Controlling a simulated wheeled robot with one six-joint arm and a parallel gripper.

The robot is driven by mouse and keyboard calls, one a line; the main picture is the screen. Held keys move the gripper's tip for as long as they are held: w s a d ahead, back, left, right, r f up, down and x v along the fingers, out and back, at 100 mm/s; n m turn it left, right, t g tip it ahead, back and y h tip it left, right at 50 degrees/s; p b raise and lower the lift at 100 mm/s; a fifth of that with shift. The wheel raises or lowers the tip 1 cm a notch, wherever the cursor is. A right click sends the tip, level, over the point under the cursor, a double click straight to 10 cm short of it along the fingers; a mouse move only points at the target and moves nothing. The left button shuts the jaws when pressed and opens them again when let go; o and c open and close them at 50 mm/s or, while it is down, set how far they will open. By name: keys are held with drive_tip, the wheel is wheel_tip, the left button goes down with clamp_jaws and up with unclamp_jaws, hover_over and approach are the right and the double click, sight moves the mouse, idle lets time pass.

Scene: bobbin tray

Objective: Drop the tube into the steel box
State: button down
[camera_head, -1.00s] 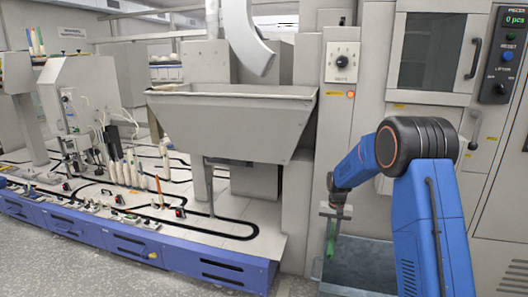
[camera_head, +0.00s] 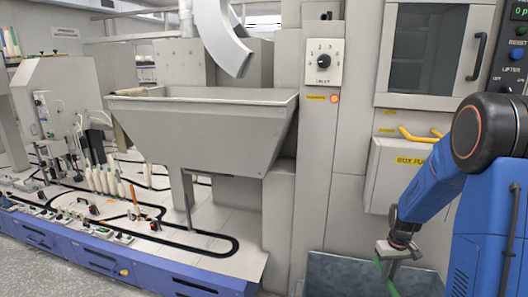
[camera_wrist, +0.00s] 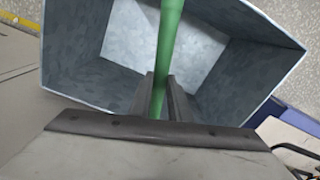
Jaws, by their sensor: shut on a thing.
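My gripper (camera_head: 388,262) is low at the right in the head view, in front of the machine. It is shut on a green tube, which shows at the bottom of the head view (camera_head: 385,272) and in the wrist view (camera_wrist: 168,40). In the wrist view the tube runs up from between the gripper's two dark fingers (camera_wrist: 160,95). The steel box (camera_head: 335,272) is blue-grey and open at the top. In the wrist view the box (camera_wrist: 85,60) lies beneath the tube and fingers, and its inside looks empty where it shows. The head view cuts off the box's lower part.
A large grey hopper (camera_head: 205,130) stands left of centre above a white deck with a black track (camera_head: 215,240). A cabinet with a knob panel (camera_head: 323,62) stands behind the box. A pale box with a yellow label (camera_head: 400,165) hangs behind my arm.

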drive_tip(key=shift+f, duration=2.45)
drive_tip(key=c, duration=1.6)
unclamp_jaws()
drive_tip(key=shift+o, duration=0.2)
wheel_tip(320, 180, up, 17)
drive_tip(key=shift+r, duration=0.2)
